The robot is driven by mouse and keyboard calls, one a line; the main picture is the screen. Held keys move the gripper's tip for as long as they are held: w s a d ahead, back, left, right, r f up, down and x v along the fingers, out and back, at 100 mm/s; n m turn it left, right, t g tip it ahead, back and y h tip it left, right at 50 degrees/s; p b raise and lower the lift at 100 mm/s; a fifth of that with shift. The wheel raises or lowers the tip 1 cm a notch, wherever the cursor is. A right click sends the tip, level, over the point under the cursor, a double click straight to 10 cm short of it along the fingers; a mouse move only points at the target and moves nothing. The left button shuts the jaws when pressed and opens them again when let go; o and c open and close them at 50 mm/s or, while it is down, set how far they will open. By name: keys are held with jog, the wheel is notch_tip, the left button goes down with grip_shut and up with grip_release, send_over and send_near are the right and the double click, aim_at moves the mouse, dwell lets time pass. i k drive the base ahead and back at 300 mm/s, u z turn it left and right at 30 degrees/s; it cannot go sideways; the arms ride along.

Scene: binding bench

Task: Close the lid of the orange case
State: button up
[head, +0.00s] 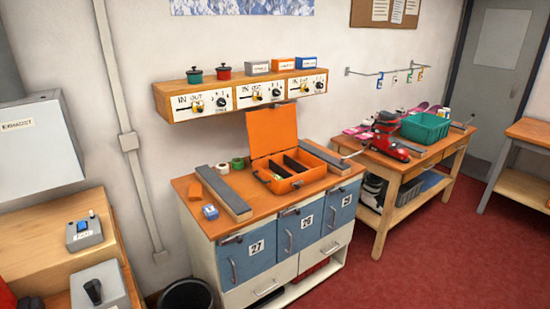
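The orange case (297,183) sits on the wooden top of a cabinet in the middle of the head view. Its lid (272,130) stands open, roughly upright at the back of the case, below the wall shelf. Dark dividers split the inside of the case into compartments, and a small pale item seems to lie in the left one. My gripper is not in view.
Grey bars flank the case on the left (223,193) and right (325,157). Green tape (238,164) and a blue box (210,212) lie left. The wall shelf (240,92) overhangs behind. Red floor (420,250) is open at right.

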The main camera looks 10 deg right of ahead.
aim_at(273, 129)
jog(key=i, duration=0.85)
jog(key=z, duration=0.05)
